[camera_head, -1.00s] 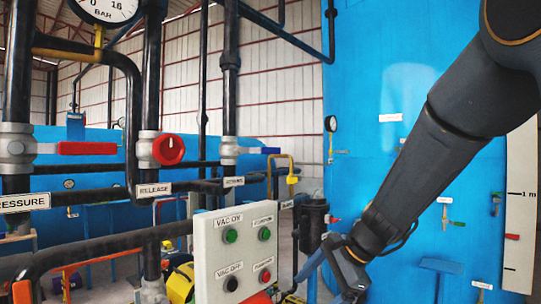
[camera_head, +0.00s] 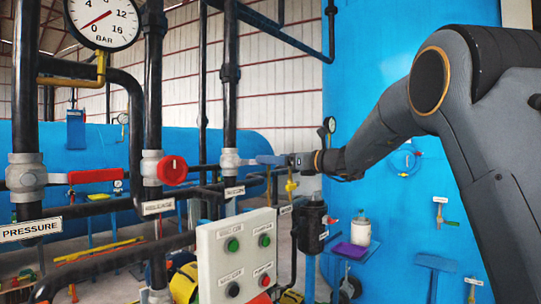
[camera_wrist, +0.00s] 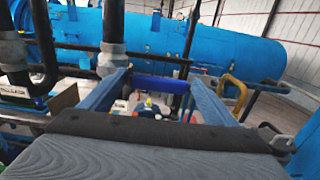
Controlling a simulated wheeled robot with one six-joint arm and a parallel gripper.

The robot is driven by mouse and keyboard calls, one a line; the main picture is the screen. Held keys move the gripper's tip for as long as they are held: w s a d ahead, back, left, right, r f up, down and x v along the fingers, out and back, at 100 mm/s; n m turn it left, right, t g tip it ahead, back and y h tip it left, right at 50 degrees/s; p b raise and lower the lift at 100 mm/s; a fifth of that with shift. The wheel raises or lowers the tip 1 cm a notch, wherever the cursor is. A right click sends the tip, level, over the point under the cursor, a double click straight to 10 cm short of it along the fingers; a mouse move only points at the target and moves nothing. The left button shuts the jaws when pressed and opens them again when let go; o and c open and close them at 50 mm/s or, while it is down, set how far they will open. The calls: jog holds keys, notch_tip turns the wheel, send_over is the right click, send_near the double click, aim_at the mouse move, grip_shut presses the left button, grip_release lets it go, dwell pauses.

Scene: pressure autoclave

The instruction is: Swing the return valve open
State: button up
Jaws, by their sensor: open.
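The return valve (camera_head: 230,160) is a grey body on the right-hand black vertical pipe, with a small label below it that is too small to read surely. In the wrist view its body (camera_wrist: 112,62) is at upper left. Its blue lever (camera_wrist: 160,84) lies roughly level, across the gap between my blue fingers. My gripper (camera_head: 268,160) is at the lever, to the right of the valve body; it also shows in the wrist view (camera_wrist: 158,88). The jaws are open, one finger on each side. Contact with the lever cannot be told. In the head view the gripper largely hides the lever.
A red-lever pressure valve (camera_head: 95,175) and a red round release knob (camera_head: 172,170) are to the left. A grey control box (camera_head: 236,255) stands below. A yellow pipe (camera_wrist: 236,92) is right of the fingers. A blue tank (camera_wrist: 205,42) stands behind.

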jog(key=shift+p+x, duration=0.4)
jog(key=shift+x, duration=1)
jog(key=c, duration=1.2)
